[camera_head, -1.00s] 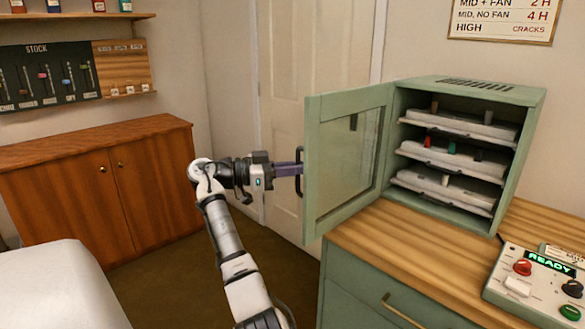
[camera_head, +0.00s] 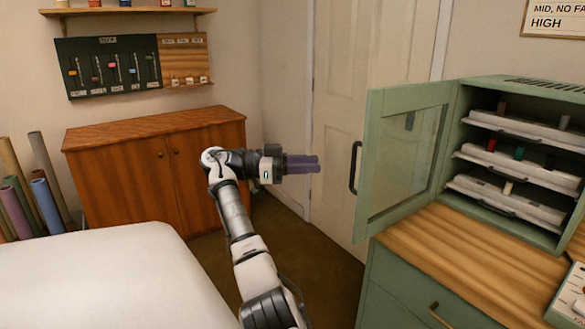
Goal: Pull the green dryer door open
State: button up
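The green dryer door (camera_head: 404,160) stands swung wide open on the left side of the green dryer (camera_head: 490,84). It has a glass pane and a dark vertical handle (camera_head: 354,167) near its free edge. My gripper (camera_head: 318,164) is to the left of the handle, apart from it, with clear space between. Its purple fingers point right toward the handle and hold nothing that I can see. The two fingers look close together, but their gap is hard to make out. Inside the dryer, several white trays (camera_head: 510,193) sit on shelves.
The dryer stands on a wooden-topped green cabinet (camera_head: 428,245). A control panel (camera_head: 577,300) is at the right edge. A brown cupboard (camera_head: 150,170) is behind my arm, and a white rounded surface (camera_head: 90,275) is at lower left. Open floor lies between cupboard and cabinet.

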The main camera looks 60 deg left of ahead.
jog(key=shift+v, duration=1.9)
jog(key=shift+w, duration=0.1)
